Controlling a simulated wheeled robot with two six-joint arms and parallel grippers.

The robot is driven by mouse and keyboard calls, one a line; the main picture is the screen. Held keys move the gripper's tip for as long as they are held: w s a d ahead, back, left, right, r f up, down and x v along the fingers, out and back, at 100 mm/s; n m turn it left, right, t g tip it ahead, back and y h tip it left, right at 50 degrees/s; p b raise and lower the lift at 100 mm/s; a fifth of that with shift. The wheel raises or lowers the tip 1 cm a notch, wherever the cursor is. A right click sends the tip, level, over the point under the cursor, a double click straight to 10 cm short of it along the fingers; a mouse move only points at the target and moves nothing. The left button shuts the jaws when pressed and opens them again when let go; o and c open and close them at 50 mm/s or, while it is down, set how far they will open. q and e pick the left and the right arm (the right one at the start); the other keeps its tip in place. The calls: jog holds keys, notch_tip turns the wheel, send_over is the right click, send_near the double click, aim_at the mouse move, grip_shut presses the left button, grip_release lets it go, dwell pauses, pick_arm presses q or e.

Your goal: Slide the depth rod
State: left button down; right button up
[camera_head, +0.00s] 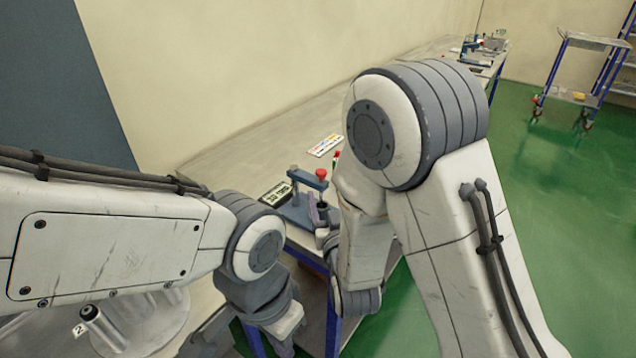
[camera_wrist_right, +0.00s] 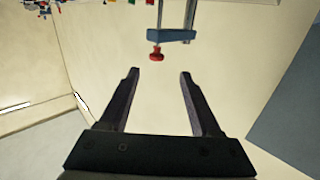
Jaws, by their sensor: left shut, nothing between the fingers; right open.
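A blue clamp-like device with a red knob (camera_head: 321,173) stands on the bench in the head view. In the right wrist view it hangs upside down at the top, with a blue arm (camera_wrist_right: 172,34), a red knob and two thin uprights above. I cannot tell which part is the depth rod. My right gripper (camera_head: 316,213) is at the device, partly hidden by my right arm. In the right wrist view my right gripper (camera_wrist_right: 160,78) is open and empty, its fingers short of the red knob. My left gripper (camera_head: 205,341) is low in the head view, shut and empty, away from the device.
The grey bench (camera_head: 250,150) runs along the wall, with a black labelled box (camera_head: 274,194) and a colourful card (camera_head: 325,145) on it. A cart (camera_head: 590,42) stands far right. Green floor is clear to the right.

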aim_at(321, 170)
jog(key=w, duration=0.8)
jog(key=shift+w+a+r+p, duration=0.25)
jog(key=shift+w+a+p, duration=0.1)
jog(key=shift+a+p, duration=0.05)
jog(key=shift+w+a+f, duration=0.1)
jog(key=shift+w+a, duration=0.05)
jog(key=shift+w, duration=0.55)
grip_shut()
dwell(0.4)
